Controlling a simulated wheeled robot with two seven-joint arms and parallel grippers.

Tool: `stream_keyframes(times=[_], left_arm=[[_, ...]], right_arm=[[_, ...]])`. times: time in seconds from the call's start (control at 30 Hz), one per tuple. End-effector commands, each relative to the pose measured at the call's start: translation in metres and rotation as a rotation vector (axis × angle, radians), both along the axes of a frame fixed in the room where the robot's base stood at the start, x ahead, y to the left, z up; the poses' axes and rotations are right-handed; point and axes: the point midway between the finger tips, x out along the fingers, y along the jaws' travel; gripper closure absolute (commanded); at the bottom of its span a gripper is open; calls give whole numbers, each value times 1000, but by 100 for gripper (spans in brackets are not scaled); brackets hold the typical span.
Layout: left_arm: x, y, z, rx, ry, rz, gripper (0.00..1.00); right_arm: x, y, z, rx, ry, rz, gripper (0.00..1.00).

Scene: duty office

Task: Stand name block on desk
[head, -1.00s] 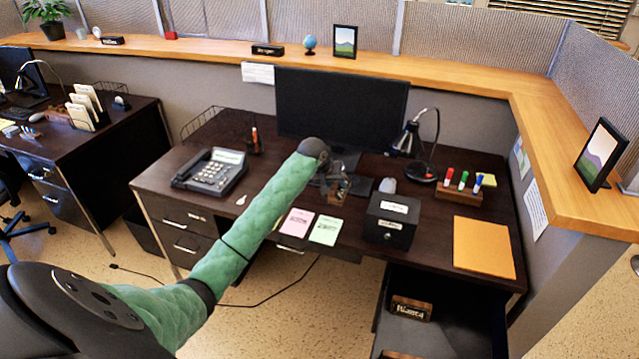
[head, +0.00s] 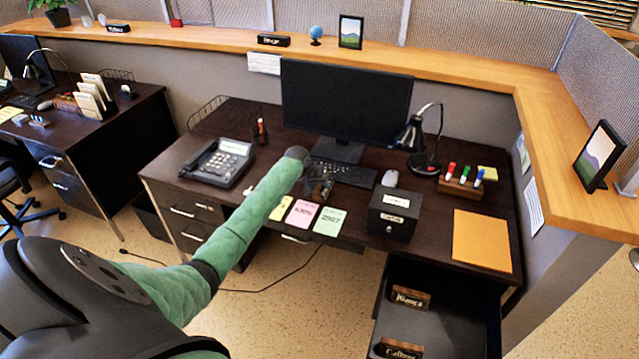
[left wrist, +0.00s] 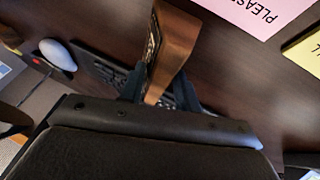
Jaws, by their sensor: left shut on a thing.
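My left gripper (head: 315,184) reaches over the dark desk (head: 270,148), in front of the keyboard. It is shut on a wooden name block (head: 325,189). In the left wrist view the name block (left wrist: 174,48) is between the two fingers (left wrist: 160,92), its brown wood side and dark lettered face showing. It is close over the desk top; I cannot tell whether it touches. Two more name blocks, one upper (head: 410,298) and one lower (head: 399,348), are in the open drawer (head: 452,315) at lower right. My right gripper is not in view.
Around the gripper are the keyboard (head: 345,172), pink note (head: 302,213), green note (head: 329,222) and black box (head: 394,213). The phone (head: 217,162) is left, the orange folder (head: 481,240) right. Bare desk shows between phone and monitor (head: 345,98).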

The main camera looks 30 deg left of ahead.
Motion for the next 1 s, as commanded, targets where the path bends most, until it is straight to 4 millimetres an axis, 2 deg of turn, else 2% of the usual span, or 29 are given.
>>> stream_keyframes(times=[0.47,0.5,0.57,0.6,1.0], left_arm=[[0,0,-8,0,-1,0,94],[0,0,-8,0,-1,0,60],[0,0,-8,0,-1,0,48],[0,0,-8,0,-1,0,45],[-3,2,-2,1,-2,1,45]], right_arm=[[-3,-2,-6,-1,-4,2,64],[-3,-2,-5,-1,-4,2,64],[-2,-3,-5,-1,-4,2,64],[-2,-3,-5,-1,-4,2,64],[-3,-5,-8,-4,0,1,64]])
